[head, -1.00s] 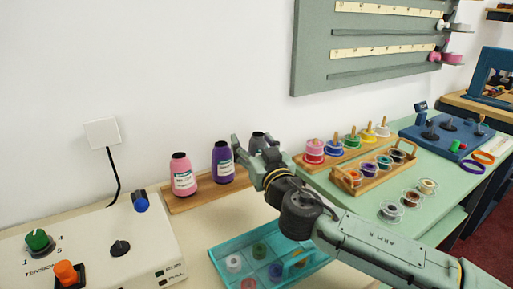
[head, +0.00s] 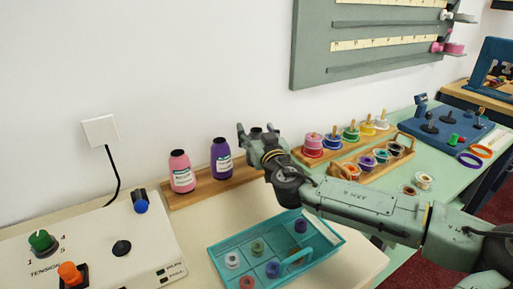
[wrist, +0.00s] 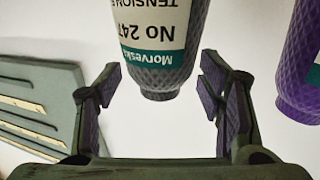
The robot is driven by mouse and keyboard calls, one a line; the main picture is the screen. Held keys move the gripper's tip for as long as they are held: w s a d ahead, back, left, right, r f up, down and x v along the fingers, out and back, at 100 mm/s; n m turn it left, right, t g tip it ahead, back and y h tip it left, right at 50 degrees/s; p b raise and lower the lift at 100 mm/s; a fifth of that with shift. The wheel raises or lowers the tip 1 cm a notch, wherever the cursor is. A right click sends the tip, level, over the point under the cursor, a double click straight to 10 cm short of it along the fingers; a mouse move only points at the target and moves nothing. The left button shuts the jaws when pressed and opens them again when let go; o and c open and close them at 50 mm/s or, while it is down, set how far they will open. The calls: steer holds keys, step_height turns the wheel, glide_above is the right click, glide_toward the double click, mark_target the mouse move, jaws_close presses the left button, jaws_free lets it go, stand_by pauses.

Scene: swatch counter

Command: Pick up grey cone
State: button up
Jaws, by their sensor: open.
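The grey cone (wrist: 158,75) shows large in the wrist view, with a white and teal label that reads upside down. Its narrow end lies between the spread fingers, with a gap on each side. In the head view my gripper (head: 257,133) is at the right part of the wooden rack (head: 200,192) by the wall and hides most of the cone. My gripper is open and holds nothing. A purple cone (head: 221,160) stands just left of it and also shows at the right edge of the wrist view (wrist: 302,65). A pink cone (head: 181,172) stands farther left.
A teal tray (head: 218,252) with several small spools lies in front of the rack, below my arm. A control box (head: 110,262) with knobs is at the left. Wooden holders with coloured spools (head: 350,133) stand to the right. The wall is close behind the rack.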

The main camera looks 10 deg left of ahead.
jaws_close()
stand_by(0.8)
